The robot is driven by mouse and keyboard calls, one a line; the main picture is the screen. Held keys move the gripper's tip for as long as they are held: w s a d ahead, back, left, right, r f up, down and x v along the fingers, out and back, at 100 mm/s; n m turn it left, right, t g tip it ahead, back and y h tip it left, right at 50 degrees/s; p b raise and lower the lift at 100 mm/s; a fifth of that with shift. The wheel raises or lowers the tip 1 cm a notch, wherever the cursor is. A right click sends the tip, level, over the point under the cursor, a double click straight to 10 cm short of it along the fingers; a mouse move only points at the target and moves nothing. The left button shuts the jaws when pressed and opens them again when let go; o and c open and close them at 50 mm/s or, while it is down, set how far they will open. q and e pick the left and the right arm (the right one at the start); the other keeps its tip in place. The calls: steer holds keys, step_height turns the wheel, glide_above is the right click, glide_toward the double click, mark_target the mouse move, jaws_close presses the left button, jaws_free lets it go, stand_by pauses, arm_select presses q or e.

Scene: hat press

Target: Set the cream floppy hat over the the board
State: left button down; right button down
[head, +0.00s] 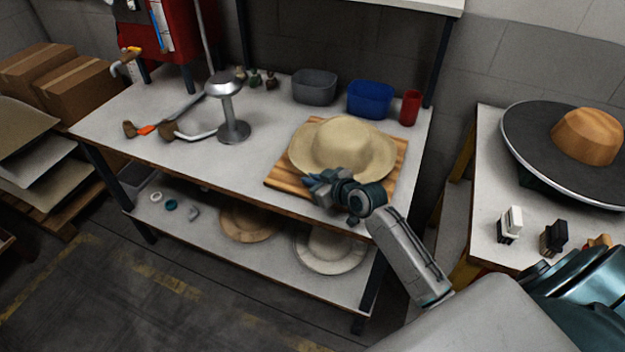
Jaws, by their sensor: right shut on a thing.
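The cream floppy hat (342,146) is above the wooden board (283,175) on the workbench, crown up and brim spread wide. It covers most of the board; the board's left end and right edge show. I cannot tell whether the brim rests on the board. My right gripper (318,184) is at the hat's near brim, shut on that brim edge. The fingertips partly hide the brim there. My left gripper is not in view.
A metal hat stand (233,108) stands left on the workbench (130,105). A grey bin (314,87), a blue bin (370,99) and a red cup (410,107) line the back. Other hats (330,250) lie on the lower shelf. A side table at right holds a black disc (540,135).

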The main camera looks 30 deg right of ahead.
steer(key=shift+f+b, duration=0.35)
steer(key=shift+f, duration=0.1)
stand_by(0.3)
steer(key=c, duration=1.4)
jaws_free()
steer(key=shift+c, duration=0.2)
steer(key=shift+s, duration=0.1)
steer(key=b+v, duration=0.1)
steer(key=v, duration=0.8)
steer(key=shift+v, duration=0.8)
